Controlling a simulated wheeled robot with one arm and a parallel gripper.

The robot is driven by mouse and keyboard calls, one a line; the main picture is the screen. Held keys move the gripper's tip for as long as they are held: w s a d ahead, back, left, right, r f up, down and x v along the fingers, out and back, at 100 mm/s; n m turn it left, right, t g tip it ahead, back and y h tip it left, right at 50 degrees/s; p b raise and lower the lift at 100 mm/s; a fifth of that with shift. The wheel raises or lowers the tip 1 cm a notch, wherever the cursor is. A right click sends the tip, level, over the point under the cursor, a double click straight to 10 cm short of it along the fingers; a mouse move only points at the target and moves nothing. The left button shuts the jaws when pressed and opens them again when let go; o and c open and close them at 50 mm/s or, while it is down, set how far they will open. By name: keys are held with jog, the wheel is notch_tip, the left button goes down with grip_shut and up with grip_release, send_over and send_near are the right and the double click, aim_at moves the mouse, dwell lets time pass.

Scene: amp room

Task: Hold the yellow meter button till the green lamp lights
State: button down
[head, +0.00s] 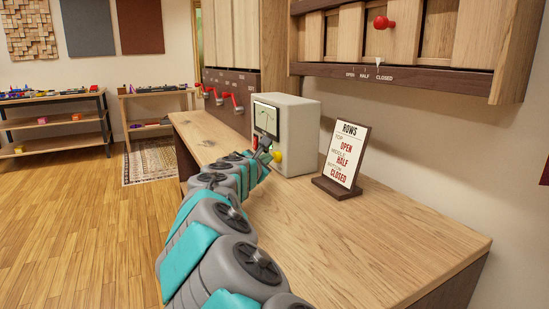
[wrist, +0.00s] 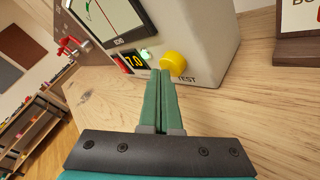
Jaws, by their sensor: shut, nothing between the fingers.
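The meter (head: 298,128) is a pale box with a dial face, standing on the wooden bench. Its yellow button (wrist: 173,61), marked TEST, is on the lower front; it also shows in the head view (head: 278,156). A small green lamp (wrist: 145,54) left of the button looks bright, as if lit. Beside it a display (wrist: 133,62) reads 7.0. My gripper (wrist: 161,73) is shut and empty, its fingertips just in front of the meter at the button's lower left edge. I cannot tell whether they touch the button. In the head view my gripper (head: 264,146) is left of the button.
A sign (head: 343,157) headed ROWS stands on the bench (head: 380,225) right of the meter. Red levers (head: 217,97) are behind it at left. A wall panel with a red knob (head: 384,22) hangs above. The right part of the bench is clear.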

jog(key=shift+s+a, duration=0.2)
jog(key=shift+a, duration=0.3)
jog(key=shift+a, duration=0.1)
jog(key=shift+s+a+p, duration=0.25)
jog(key=shift+s+a, duration=0.05)
jog(key=shift+a, duration=0.45)
jog(key=shift+s+a+p, duration=0.3)
jog(key=shift+s+a, duration=0.05)
jog(key=shift+a, duration=0.4)
jog(key=shift+s+a+p, duration=0.25)
jog(key=shift+s+a, duration=0.05)
jog(key=shift+a, duration=0.45)
jog(key=shift+s, duration=0.1)
